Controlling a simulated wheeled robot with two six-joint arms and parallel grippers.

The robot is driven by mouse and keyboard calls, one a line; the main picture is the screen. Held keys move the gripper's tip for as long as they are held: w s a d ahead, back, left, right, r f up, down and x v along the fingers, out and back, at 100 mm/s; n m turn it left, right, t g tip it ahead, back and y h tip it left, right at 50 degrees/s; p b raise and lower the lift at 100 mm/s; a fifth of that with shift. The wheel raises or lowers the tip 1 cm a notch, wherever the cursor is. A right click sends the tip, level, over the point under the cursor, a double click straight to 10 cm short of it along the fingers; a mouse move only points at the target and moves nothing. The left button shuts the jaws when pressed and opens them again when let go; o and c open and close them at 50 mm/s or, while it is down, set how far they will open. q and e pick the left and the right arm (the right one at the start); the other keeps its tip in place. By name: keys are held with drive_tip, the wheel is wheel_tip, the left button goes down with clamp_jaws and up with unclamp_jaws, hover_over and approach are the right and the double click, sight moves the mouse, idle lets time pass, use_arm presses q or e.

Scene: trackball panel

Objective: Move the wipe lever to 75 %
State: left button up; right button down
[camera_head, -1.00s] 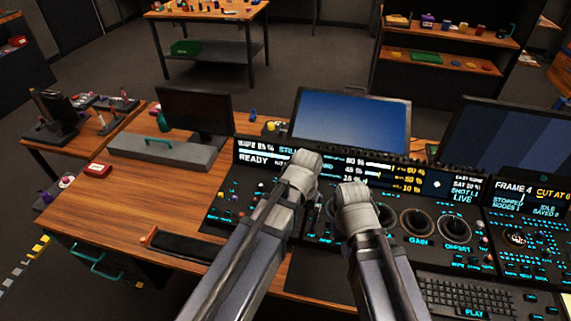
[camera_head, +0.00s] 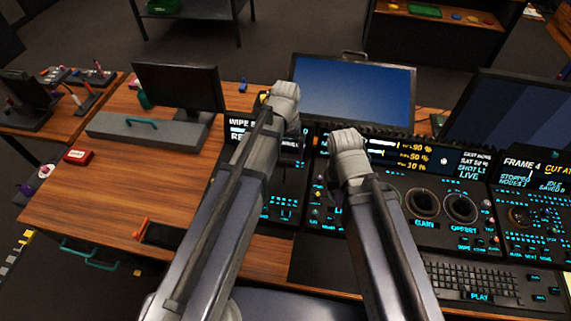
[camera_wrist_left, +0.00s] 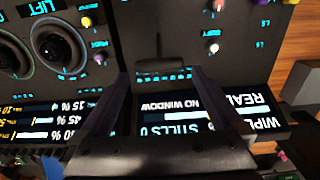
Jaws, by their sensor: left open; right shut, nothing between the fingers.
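The control panel (camera_head: 327,207) lies under both arms. Its display (camera_head: 238,124) starts with the word WIPE at the left; my left arm covers the figure after it.
Trackball rings (camera_head: 422,203) and small knobs lie right of my right arm. A keyboard (camera_head: 470,278) lies in front. A blue monitor (camera_head: 352,90) and a dark monitor (camera_head: 178,85) stand behind.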

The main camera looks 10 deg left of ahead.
sight(286, 160)
use_arm(q)
wheel_tip(286, 160, down, 7)
drive_tip(key=b, duration=0.6)
use_arm(e)
wheel_tip(286, 160, down, 7)
use_arm(q)
clamp_jaws()
drive_tip(key=shift+s, duration=0.1)
use_arm(e)
drive_tip(key=shift+r, duration=0.1)
